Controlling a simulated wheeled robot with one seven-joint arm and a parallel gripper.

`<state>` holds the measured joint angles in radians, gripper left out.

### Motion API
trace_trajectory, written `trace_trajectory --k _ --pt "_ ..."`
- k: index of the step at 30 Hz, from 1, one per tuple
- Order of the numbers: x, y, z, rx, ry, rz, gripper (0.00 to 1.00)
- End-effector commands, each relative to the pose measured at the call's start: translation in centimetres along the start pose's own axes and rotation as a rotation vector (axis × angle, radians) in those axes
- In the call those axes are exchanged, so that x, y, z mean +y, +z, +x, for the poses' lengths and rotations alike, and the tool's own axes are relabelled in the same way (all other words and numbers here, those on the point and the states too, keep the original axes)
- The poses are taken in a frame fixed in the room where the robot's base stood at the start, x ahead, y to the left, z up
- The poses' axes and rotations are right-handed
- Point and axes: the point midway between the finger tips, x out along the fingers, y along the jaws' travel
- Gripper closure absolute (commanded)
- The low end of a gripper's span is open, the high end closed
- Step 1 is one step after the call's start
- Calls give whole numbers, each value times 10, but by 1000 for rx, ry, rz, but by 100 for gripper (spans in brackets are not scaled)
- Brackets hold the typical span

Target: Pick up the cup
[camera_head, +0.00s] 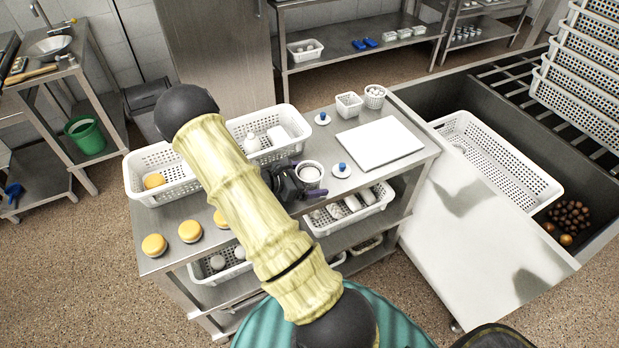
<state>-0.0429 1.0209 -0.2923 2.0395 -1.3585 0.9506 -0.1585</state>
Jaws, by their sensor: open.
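A small white cup (310,173) stands upright on the steel table, right of the middle of my arm. My gripper (301,180) is open at the cup's left side. One dark purple finger shows at the cup's near side. The other finger is mostly hidden, and I cannot tell whether either finger touches the cup. My arm covers part of the table to the left.
White perforated baskets (140,190) stand along the table's back left. Yellow-topped round items (190,231) lie at the front left. A blue-knobbed white lid (341,170) and a white board (381,144) lie to the right of the cup. Small baskets (348,105) stand behind.

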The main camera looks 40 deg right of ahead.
Motion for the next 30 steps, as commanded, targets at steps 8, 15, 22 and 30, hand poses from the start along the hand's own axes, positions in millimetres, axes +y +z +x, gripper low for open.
trace_trajectory --k 8,15,22,30 --pt "0 0 0 0 0 0 6" --pt "0 0 0 0 0 0 34" --pt "0 0 0 0 0 0 53" --pt "0 3 -2 -1 0 1 53"
